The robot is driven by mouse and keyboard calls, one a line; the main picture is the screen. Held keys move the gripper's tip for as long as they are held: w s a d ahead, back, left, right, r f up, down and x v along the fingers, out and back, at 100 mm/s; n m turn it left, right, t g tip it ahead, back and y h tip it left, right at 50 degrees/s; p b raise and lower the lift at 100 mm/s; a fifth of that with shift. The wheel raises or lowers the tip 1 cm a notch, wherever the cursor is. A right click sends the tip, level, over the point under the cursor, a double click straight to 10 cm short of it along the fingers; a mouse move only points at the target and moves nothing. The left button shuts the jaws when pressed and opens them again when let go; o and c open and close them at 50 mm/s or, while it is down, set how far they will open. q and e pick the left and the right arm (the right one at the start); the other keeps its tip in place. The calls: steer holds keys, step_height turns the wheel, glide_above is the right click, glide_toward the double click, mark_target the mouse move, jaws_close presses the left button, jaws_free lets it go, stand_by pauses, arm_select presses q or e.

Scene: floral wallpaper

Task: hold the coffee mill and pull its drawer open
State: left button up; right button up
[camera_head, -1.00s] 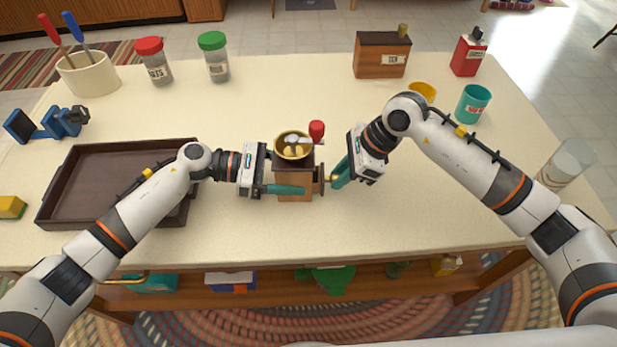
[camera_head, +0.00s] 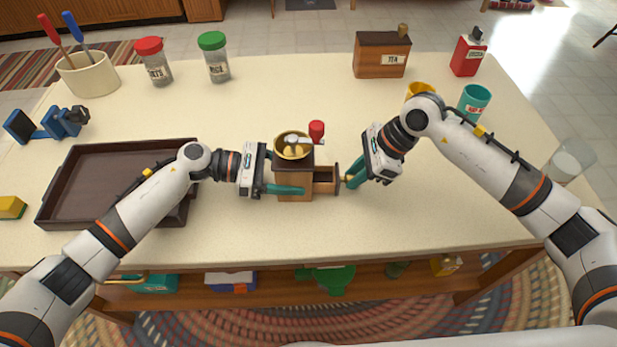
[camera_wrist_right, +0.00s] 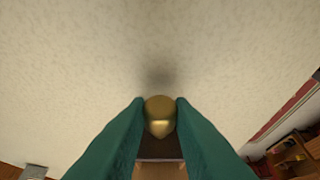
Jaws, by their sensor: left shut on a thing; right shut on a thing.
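The coffee mill (camera_head: 295,187) stands upright on the table, a brown wooden box with a brass bowl (camera_head: 292,150) and a red crank knob (camera_head: 316,128) on top. My left gripper (camera_head: 285,188) is shut on the mill's body from the left. The drawer (camera_head: 325,182) sticks out of the mill's right side, and its open inside shows from above. My right gripper (camera_head: 349,181) is shut on the drawer's brass knob; in the right wrist view the round knob (camera_wrist_right: 160,117) sits between the teal fingertips, with the drawer partly visible below it.
A dark tray (camera_head: 95,158) lies left of the mill. A tea box (camera_head: 381,55), a red tin (camera_head: 467,57), a yellow cup (camera_head: 420,90), a teal cup (camera_head: 474,101) and a clear glass (camera_head: 570,160) stand to the right. The table in front of the mill is clear.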

steer(key=o, duration=0.9)
steer(key=shift+r, duration=0.1)
steer(key=shift+r, duration=3.45)
